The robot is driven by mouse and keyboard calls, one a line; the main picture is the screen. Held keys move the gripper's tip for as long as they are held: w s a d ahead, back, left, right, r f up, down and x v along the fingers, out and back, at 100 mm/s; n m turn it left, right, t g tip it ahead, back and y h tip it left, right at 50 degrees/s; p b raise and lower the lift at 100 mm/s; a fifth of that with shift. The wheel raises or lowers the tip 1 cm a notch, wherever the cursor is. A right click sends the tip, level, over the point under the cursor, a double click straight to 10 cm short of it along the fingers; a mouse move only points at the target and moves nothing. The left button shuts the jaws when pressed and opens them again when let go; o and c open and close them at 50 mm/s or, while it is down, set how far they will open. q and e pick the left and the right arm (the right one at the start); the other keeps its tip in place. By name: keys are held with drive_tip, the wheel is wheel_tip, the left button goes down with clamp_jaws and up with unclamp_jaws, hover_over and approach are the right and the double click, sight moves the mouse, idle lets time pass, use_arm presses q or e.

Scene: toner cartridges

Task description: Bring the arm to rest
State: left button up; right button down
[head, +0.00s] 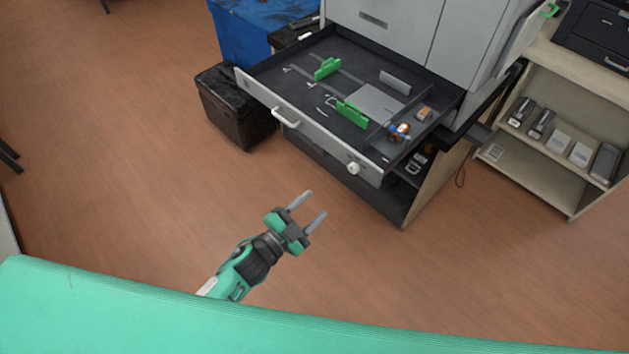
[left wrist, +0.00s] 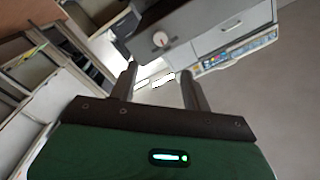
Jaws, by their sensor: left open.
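My left gripper (head: 315,207) is in the middle of the head view, over the bare floor. Its two grey fingers are apart with nothing between them. It is in front of the open printer drawer (head: 318,135) and apart from it. In the left wrist view the two dark fingers (left wrist: 158,85) are spread and empty, with a grey cabinet front and its round knob (left wrist: 160,40) beyond them. My right gripper does not show in either view.
The drawer juts out from a grey printer (head: 395,30) and holds green guides (head: 351,114) and small items. A dark box (head: 238,105) stands left of it. A shelf (head: 570,150) with boxes stands at right.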

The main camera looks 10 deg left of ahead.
use_arm(q)
drive_tip(key=s+a+f+n+g+y, duration=0.2)
drive_tip(key=s+a+f+n+y, duration=0.15)
drive_tip(key=f, duration=0.75)
drive_tip(key=s+a+f+n+g+y, duration=0.25)
drive_tip(key=a+f, duration=0.25)
drive_tip(key=f, duration=0.6)
drive_tip(key=s+a+f+n+g+y, duration=0.15)
drive_tip(key=s+a+f, duration=0.25)
drive_tip(key=f, duration=0.7)
drive_tip(key=s+a+f+n+g+y, duration=0.1)
drive_tip(key=s+f, duration=0.4)
drive_tip(key=s, duration=0.5)
drive_tip(key=s+a+f+n+g+y, duration=0.1)
drive_tip(key=s+a+f+n+g, duration=0.1)
drive_tip(key=s+f, duration=0.4)
drive_tip(key=s+a+f+n+g+y+p, duration=0.1)
drive_tip(key=s+f+g, duration=0.4)
drive_tip(key=s, duration=0.9)
drive_tip(key=shift+a+f+n, duration=0.2)
drive_tip(key=shift+a+n, duration=0.45)
drive_tip(key=shift+a, duration=0.35)
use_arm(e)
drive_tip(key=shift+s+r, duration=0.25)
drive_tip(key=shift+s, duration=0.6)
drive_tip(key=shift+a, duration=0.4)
use_arm(q)
drive_tip(key=shift+w, duration=0.1)
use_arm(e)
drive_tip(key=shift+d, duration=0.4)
